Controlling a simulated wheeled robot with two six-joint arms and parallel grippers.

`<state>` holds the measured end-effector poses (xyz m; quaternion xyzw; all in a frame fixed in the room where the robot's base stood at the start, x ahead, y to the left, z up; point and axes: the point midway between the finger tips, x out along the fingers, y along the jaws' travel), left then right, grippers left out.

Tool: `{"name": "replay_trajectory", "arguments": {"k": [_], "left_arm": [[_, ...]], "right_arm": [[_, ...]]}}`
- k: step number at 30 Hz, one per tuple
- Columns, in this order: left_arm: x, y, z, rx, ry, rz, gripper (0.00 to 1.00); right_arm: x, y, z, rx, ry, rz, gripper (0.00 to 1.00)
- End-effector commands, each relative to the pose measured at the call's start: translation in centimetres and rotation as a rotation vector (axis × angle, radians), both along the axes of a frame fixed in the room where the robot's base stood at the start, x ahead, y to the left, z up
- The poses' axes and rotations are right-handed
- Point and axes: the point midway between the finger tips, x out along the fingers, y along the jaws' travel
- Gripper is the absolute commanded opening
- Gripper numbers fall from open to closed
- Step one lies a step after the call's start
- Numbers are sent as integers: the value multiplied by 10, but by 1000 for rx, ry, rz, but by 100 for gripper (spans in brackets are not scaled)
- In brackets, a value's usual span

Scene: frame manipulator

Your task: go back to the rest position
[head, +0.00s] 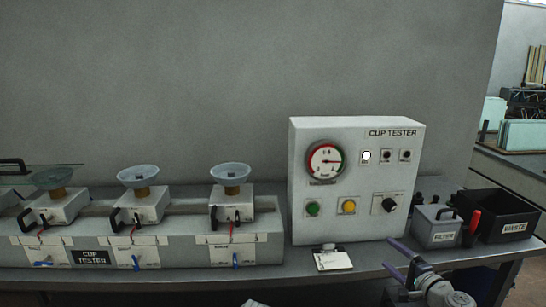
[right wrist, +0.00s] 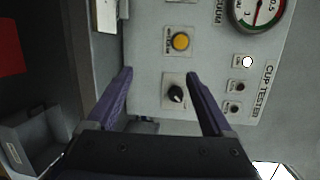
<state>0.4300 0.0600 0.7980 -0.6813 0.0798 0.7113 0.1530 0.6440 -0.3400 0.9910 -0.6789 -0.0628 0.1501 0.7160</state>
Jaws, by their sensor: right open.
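My right gripper (head: 388,256) is at the lower right in the head view, in front of the cup tester box (head: 300,180). Its two purple fingers are apart, with nothing between them. In the right wrist view the open fingers of the gripper (right wrist: 160,73) point at the tester panel, with the black knob (right wrist: 176,94) and the yellow button (right wrist: 180,41) showing beyond them. The gripper appears clear of the panel. My left gripper does not show.
A bench (head: 350,277) runs along the wall. Several test stations with pale cups (head: 231,172) stand on the left. A grey bin (head: 437,227) and a black waste bin (head: 503,214) stand on the right. A small white card (head: 333,261) is at the box's foot.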

Motion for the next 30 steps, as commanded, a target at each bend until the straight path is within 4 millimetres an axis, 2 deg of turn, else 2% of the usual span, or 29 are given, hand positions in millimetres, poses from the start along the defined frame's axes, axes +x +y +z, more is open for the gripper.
{"name": "replay_trajectory", "arguments": {"k": [1, 5, 8, 12, 16, 19, 24, 30], "left_arm": [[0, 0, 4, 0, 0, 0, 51], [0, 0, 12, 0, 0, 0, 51], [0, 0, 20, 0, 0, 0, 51], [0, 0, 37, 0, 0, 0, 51], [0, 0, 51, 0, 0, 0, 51], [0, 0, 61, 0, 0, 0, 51], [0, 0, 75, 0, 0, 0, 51], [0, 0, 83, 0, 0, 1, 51]], "right_arm": [[1, 18, -2, -30, 18, 41, 85], [-1, 69, -16, -141, 82, 173, 85], [-11, 121, -32, -262, 150, 318, 85], [-47, 206, -66, -512, 281, 599, 85], [-94, 258, -95, -765, 405, 851, 85], [-133, 280, -110, -964, 500, 1022, 85], [-182, 289, -117, -1265, 640, 1223, 85], [-209, 283, -112, -1482, 745, 1321, 85]]}}
